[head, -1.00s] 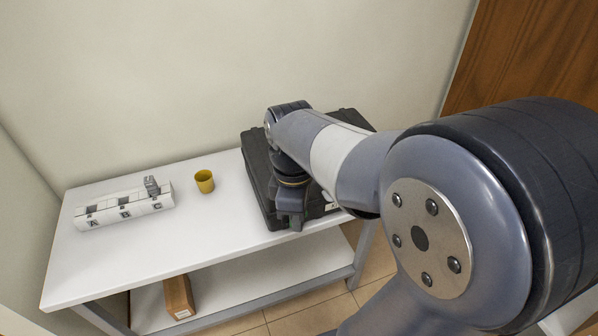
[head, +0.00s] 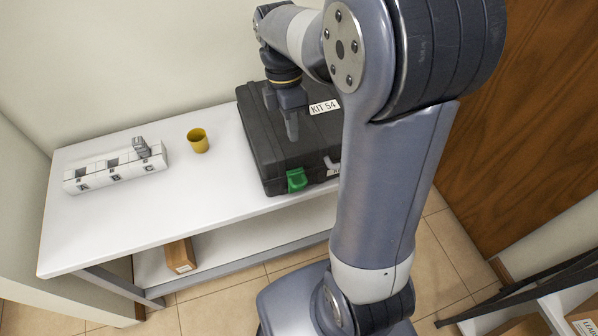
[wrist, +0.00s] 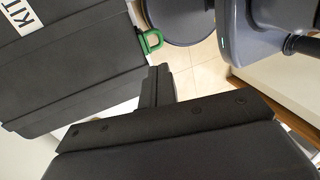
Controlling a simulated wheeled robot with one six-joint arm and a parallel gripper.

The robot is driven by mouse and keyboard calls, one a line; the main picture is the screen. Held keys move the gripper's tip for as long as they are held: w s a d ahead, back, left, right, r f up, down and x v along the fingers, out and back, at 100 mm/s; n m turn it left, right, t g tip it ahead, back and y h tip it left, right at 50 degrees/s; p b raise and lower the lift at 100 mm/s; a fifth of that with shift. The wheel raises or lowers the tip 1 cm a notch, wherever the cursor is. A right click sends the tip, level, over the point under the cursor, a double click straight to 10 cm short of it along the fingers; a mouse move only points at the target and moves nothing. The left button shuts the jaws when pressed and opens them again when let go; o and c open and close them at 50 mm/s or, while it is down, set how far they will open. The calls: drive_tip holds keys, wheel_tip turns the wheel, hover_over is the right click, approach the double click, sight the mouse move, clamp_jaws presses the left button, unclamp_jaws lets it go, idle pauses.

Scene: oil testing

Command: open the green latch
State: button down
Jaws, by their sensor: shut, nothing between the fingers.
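The green latch (head: 297,179) is on the front edge of the black case (head: 262,150). In the wrist view the latch (wrist: 151,41) stands out from the case's edge like a loop; I cannot tell whether it is fully unfastened. The case lid is down. My gripper (head: 292,136) is shut and empty, pointing down, and in the head view it appears over the lid, behind the latch. In the wrist view my gripper's fingers (wrist: 158,88) are apart from the latch. My arm hides the right part of the case.
The case stands on a white table (head: 215,210). A yellow cup (head: 198,141) and a white block labelled A, B, C (head: 115,168) stand to the left. A cardboard box (head: 180,256) is on the lower shelf.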

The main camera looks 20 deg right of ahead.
sight(299, 175)
drive_tip(key=x, duration=1.3)
drive_tip(key=shift+f, duration=0.2)
